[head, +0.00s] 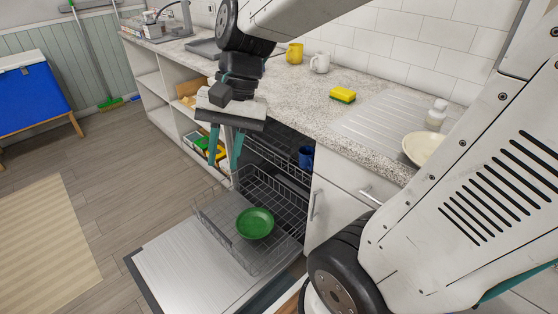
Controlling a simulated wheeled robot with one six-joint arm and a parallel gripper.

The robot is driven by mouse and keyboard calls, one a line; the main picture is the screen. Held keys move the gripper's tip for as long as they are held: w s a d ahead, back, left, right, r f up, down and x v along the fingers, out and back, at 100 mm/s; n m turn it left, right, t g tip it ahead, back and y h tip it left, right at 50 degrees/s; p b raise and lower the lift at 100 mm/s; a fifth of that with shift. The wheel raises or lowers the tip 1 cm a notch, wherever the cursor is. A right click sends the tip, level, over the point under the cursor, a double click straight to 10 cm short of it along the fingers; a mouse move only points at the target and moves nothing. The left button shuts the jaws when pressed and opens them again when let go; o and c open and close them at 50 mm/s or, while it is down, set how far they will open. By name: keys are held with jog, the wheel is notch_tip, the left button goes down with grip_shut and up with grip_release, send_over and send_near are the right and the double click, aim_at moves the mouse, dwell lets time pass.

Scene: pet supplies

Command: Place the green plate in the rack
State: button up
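A green plate (255,223) lies in the pulled-out lower rack (217,229) of an open dishwasher. Nothing shows between the fingers, and the gripper is apart from the plate. An upper rack (270,160) shows inside the dishwasher, partly hidden behind my gripper.
The dishwasher door (185,272) lies open. A blue mug (306,157) is in the upper rack.

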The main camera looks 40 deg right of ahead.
jog(key=s+d+r+n+t+h, duration=0.1)
jog(key=s+d+n+t+h, duration=0.1)
jog(key=s+d+n+h, duration=0.2)
jog(key=s+n, duration=0.3)
jog(key=s, duration=0.3)
jog(key=shift+r, duration=0.15)
dwell(0.7)
